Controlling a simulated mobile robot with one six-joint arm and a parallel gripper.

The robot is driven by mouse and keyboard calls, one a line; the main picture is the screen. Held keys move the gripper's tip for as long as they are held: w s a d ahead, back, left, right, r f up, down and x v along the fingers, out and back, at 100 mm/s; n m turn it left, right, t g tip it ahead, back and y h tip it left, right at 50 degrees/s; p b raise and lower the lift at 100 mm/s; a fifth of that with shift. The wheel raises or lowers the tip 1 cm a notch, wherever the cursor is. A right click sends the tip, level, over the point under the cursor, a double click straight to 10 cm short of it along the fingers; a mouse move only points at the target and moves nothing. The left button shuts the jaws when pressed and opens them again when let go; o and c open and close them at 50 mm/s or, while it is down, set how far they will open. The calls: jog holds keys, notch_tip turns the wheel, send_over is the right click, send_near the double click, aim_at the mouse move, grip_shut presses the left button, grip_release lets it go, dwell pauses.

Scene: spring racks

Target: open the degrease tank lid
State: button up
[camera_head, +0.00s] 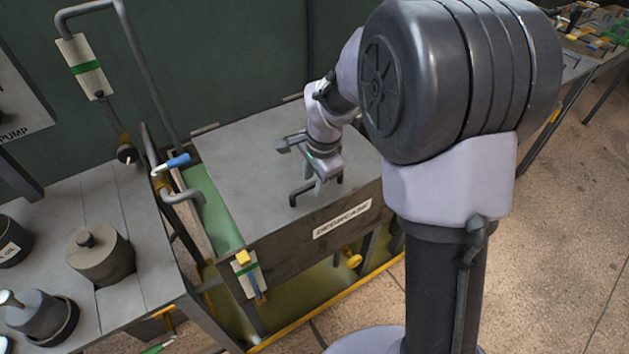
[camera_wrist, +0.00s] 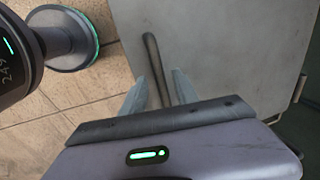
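The degrease tank (camera_head: 290,250) stands in the middle of the head view, with a "DEGREASE" label (camera_head: 342,219) on its front wall. Its flat grey lid (camera_head: 245,165) lies level on top; a green strip shows beside it at the left. A dark bar handle (camera_head: 294,198) stands near the lid's front edge. My gripper (camera_head: 318,186) points down at this handle. In the wrist view, the fingers (camera_wrist: 165,72) are apart, one on each side of the handle (camera_wrist: 151,48), with the lid (camera_wrist: 235,55) beyond. I cannot tell whether either finger touches the bar.
A grey bench (camera_head: 150,260) with lidded pots (camera_head: 101,258) stands at the left. A bent pipe with a blue-gripped lever (camera_head: 172,163) rises beside the tank. A yellow valve knob (camera_head: 354,260) sits below the label. Tiled floor (camera_head: 570,220) is clear at the right.

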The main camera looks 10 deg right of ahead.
grip_shut()
dwell(1.4)
